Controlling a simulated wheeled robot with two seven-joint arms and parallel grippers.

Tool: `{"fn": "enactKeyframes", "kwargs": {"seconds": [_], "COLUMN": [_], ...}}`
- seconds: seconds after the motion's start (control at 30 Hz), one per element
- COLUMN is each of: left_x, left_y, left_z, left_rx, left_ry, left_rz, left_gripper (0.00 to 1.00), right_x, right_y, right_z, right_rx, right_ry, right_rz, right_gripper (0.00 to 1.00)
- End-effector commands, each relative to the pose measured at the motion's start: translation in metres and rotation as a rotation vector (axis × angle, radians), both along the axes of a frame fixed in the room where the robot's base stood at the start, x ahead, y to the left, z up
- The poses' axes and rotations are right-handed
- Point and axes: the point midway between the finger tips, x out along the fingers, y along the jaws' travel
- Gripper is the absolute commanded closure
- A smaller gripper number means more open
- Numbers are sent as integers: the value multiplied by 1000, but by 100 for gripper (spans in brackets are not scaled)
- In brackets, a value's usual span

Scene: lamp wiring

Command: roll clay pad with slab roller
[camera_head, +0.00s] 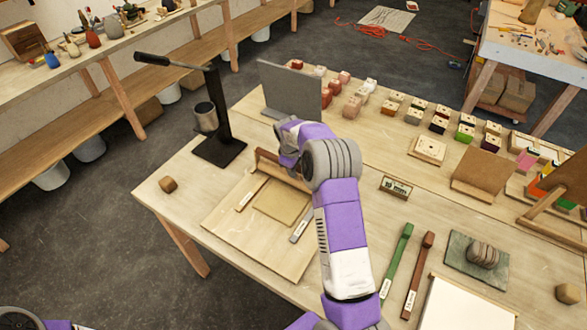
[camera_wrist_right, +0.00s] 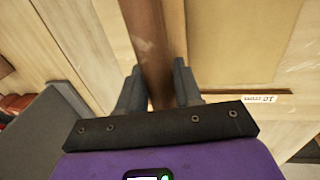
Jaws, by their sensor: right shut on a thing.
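A tan square clay pad (camera_head: 283,203) lies on a pale wooden board (camera_head: 245,236) between two labelled wooden strips, a left one (camera_head: 251,192) and a right one (camera_head: 300,225). A brown wooden roller (camera_head: 266,159) lies across the far side of the board, beyond the pad. My right gripper is mostly hidden behind its own wrist in the head view. In the right wrist view, the fingers of my right gripper (camera_wrist_right: 157,92) are shut on the roller (camera_wrist_right: 151,40), one on each side. A strip labelled 10 mm (camera_wrist_right: 262,98) also shows there. My left gripper is not in view.
Rows of small coloured blocks (camera_head: 436,122) lie to the right. Green (camera_head: 397,258) and brown (camera_head: 418,270) strips lie right of my arm.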

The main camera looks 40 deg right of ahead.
Motion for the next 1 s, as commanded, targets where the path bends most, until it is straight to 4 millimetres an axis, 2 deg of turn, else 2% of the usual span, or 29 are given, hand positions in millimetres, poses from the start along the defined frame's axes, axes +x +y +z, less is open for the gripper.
{"fn": "enactKeyframes", "kwargs": {"seconds": [0.17,0.4,0.73,1.0], "left_x": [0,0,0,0], "left_y": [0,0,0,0], "left_z": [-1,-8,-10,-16], "left_rx": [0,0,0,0], "left_ry": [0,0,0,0], "left_rz": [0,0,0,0], "left_gripper": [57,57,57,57], "right_x": [-4,-13,-19,-28], "right_y": [1,21,35,57], "right_z": [-3,-4,-3,-3], "right_rx": [-2,-2,-2,-2], "right_ry": [12,14,13,13], "right_rz": [-1,1,-1,-1], "right_gripper": [100,100,100,100]}}
